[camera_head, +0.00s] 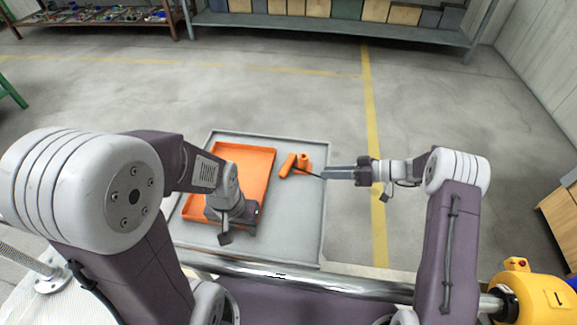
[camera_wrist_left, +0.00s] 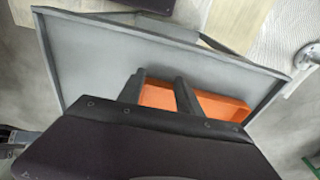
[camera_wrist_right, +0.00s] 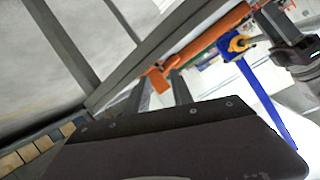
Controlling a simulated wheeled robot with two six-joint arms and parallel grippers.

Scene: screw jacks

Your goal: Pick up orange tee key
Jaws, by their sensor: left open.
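The orange tee key (camera_head: 288,165) lies on the grey tabletop, its orange handle tilted and a thin dark shaft reaching right toward my right gripper. My right gripper (camera_head: 325,173) comes in from the right and points left, its tips close to the shaft; contact cannot be told. In the right wrist view its fingers (camera_wrist_right: 161,84) stand apart, with an orange part (camera_wrist_right: 157,79) beyond the tips. My left gripper (camera_head: 224,237) hangs at the front of the orange tray (camera_head: 262,152). Its fingers (camera_wrist_left: 161,76) are apart and empty in the left wrist view, with the tray (camera_wrist_left: 225,106) beyond.
The grey tabletop (camera_head: 290,230) has a raised rim and is clear at front right. A metal rail (camera_head: 300,284) runs along the front. Shelves (camera_head: 330,27) stand far back.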

